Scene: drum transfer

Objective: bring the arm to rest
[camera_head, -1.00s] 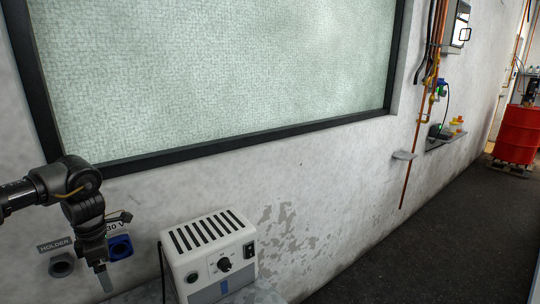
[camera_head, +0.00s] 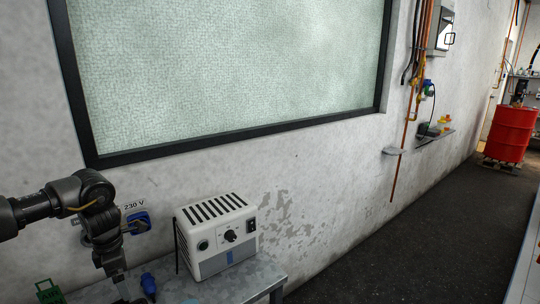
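My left arm comes in from the left edge and bends down in front of the wall. Its gripper (camera_head: 122,290) points down at the lower left, above or beside the metal table (camera_head: 265,277); its fingers are thin and partly cut by the frame's bottom, so I cannot tell whether they are open. A blue plug (camera_head: 148,284) stands just right of the gripper, apart from it in the picture. My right gripper is not in view.
A white power unit (camera_head: 217,236) stands on the table. A blue 230 V socket (camera_head: 138,222) is on the wall behind my arm. A green object (camera_head: 48,291) sits at lower left. A red drum (camera_head: 510,134) stands far right; the dark floor between is clear.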

